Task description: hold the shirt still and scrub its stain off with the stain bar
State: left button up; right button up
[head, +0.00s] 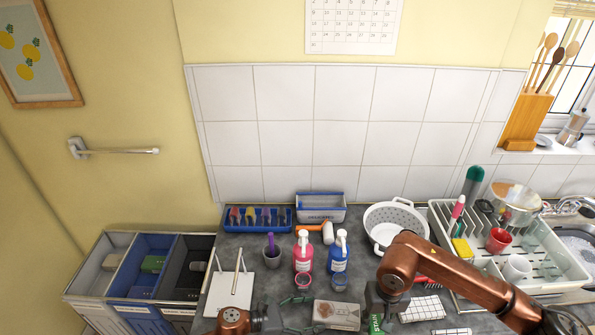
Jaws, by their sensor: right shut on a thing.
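A green bar with white lettering, the stain bar (376,324), shows at the bottom edge, right of centre. My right gripper (384,304) is shut on it, pointing down, with its fingers mostly hidden by my arm. My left gripper (300,315) is at the bottom edge, left of centre. Its dark fingers look spread apart, with nothing seen between them. I cannot make out the shirt or its stain; the counter's near part is cut off by the frame.
A white colander (396,222) and dish rack (480,240) are at the right. Bins (150,268) stand left.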

pick_arm(q)
jog(key=shift+w+d+f, duration=0.2)
jog(key=shift+w+d, duration=0.15)
jog(key=shift+d, duration=0.25)
jog(key=shift+s+d+r, duration=0.15)
jog(key=shift+s+r, duration=0.15)
jog(key=shift+s, duration=0.3)
jog(key=shift+w+f, duration=0.3)
jog(key=shift+w, duration=0.2)
jog(key=shift+c, duration=1.2)
jog(key=shift+s+r, duration=0.15)
jog(key=shift+s, duration=0.1)
jog(key=shift+c, duration=1.4)
jog(key=shift+w, duration=0.1)
jog(key=o, duration=1)
